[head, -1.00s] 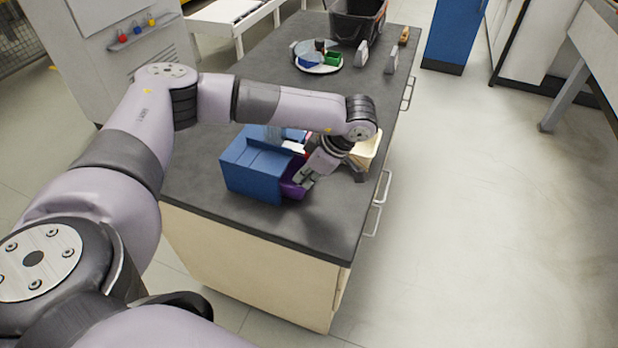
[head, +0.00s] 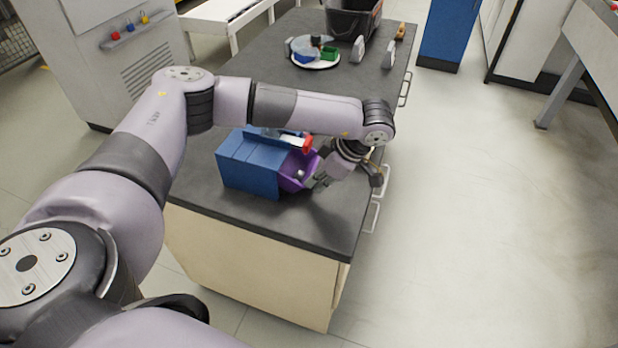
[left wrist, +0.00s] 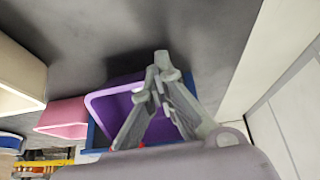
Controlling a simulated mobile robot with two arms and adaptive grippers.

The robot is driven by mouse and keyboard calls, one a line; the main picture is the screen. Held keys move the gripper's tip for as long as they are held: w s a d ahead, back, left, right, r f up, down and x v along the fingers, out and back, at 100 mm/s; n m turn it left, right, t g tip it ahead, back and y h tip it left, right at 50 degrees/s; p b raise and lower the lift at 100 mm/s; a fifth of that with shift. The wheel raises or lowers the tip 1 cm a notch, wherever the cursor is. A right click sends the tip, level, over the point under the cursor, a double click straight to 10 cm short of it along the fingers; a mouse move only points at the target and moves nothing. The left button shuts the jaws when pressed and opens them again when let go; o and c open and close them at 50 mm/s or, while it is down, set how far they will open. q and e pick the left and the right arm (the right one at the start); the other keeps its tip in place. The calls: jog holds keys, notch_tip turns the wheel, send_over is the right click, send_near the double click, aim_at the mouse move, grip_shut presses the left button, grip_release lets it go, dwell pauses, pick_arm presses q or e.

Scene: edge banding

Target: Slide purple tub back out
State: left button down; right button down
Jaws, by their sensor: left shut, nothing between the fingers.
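The purple tub (head: 298,173) sticks out of the right side of the blue box (head: 248,163) on the dark worktop. In the left wrist view the purple tub (left wrist: 108,103) shows its open top, with a blue edge beside it. My left gripper (head: 320,183) is just right of the tub, low over the worktop. In the left wrist view its fingertips (left wrist: 163,68) meet, with nothing between them, and cover part of the tub. I cannot tell whether they touch it. My right gripper is not in view.
A pink tub (left wrist: 62,117) and a cream tub (left wrist: 18,78) lie left of the purple one in the wrist view. A white plate (head: 316,64) with small parts and a black crate (head: 352,20) stand farther back. The worktop's front corner is clear.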

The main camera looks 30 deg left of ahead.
pick_arm(q)
jog(key=shift+w+d+f, duration=0.15)
jog(key=shift+d+f, duration=0.7)
jog(key=shift+d, duration=0.05)
jog(key=shift+w+d+r, duration=0.1)
jog(key=shift+w+d, duration=0.25)
jog(key=shift+d, duration=0.05)
jog(key=shift+d+r+b, duration=0.2)
jog(key=shift+d+b, duration=0.1)
jog(key=shift+d, duration=0.4)
jog(key=shift+w+d, duration=0.25)
jog(key=shift+d, duration=0.25)
jog(key=shift+w+d+b, duration=0.2)
jog(key=shift+d+b, duration=0.15)
jog(key=shift+d, duration=0.5)
jog(key=shift+w+d+b, duration=0.15)
jog(key=shift+d+b, duration=0.15)
jog(key=shift+d, duration=0.55)
jog(key=shift+r, duration=0.1)
jog(key=shift+r, duration=0.1)
jog(key=r+p, duration=0.1)
jog(key=r, duration=0.1)
jog(key=a+r+p, duration=0.1)
jog(key=r+p, duration=0.1)
jog(key=shift+s+r, duration=0.15)
jog(key=shift+r, duration=0.25)
